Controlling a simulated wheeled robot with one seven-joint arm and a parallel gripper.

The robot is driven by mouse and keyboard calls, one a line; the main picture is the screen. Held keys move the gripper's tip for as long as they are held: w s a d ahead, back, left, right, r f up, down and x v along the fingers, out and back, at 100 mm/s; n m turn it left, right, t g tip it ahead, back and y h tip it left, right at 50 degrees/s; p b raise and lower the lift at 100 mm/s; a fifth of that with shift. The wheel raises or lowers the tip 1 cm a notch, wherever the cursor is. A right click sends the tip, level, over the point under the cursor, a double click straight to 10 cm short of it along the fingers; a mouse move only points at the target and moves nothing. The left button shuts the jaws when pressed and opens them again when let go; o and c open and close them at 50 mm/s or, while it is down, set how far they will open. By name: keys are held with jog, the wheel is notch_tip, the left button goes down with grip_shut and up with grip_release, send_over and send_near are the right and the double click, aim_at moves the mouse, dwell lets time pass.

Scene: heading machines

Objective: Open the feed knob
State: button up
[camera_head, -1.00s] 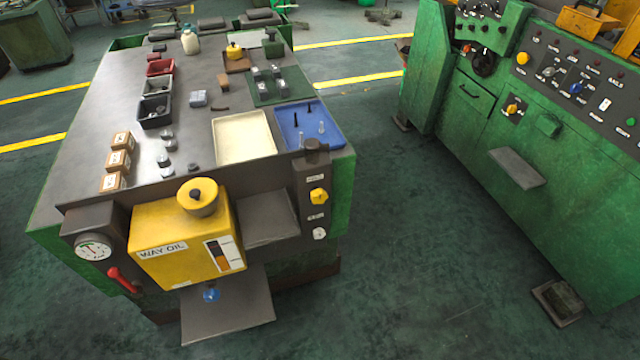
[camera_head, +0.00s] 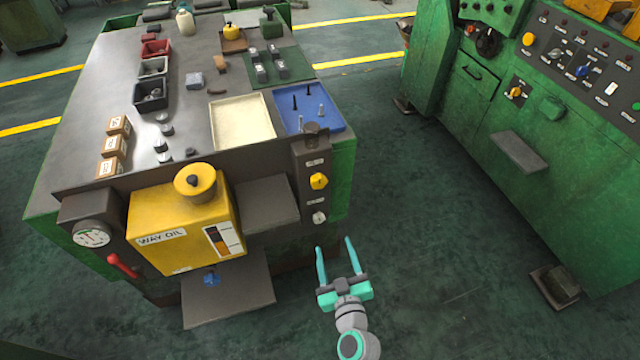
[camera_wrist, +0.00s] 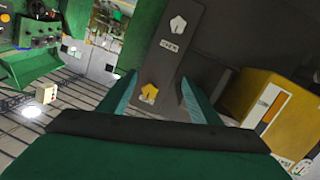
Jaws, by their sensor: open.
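A dark panel (camera_head: 308,199) on the bench's front right corner carries a yellow knob (camera_head: 318,181) and, below it, a pale grey knob (camera_head: 320,217). Their small labels are too small to read, so I cannot tell which is the feed knob. My gripper (camera_head: 335,245) is open and empty, below and right of the panel, apart from both knobs. In the wrist view the yellow knob (camera_wrist: 149,92) shows between the fingers of my gripper (camera_wrist: 157,78), and the pale knob (camera_wrist: 178,25) is further up.
A yellow way oil tank (camera_head: 180,230) with a blue valve (camera_head: 211,278) beneath stands left of the panel, above a grey shelf (camera_head: 240,300). A red lever (camera_head: 122,265) and gauge (camera_head: 92,235) are further left.

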aim_at(321, 185)
jog(key=w+a+r+n+y, duration=0.1)
jog(key=w+r, duration=0.1)
jog(key=w, duration=0.4)
jog(key=w+a+r+n+y, duration=0.1)
jog(key=w+r, duration=0.1)
jog(key=w, duration=0.4)
jog(key=w+a+r+n+t, duration=0.1)
jog(key=w+a+r, duration=0.1)
jog(key=w, duration=0.4)
jog(key=shift+w+r+y, duration=0.2)
jog(key=shift+r+y, duration=0.2)
jog(key=shift+r, duration=0.05)
jog(key=shift+c, duration=0.4)
jog(key=c, duration=1)
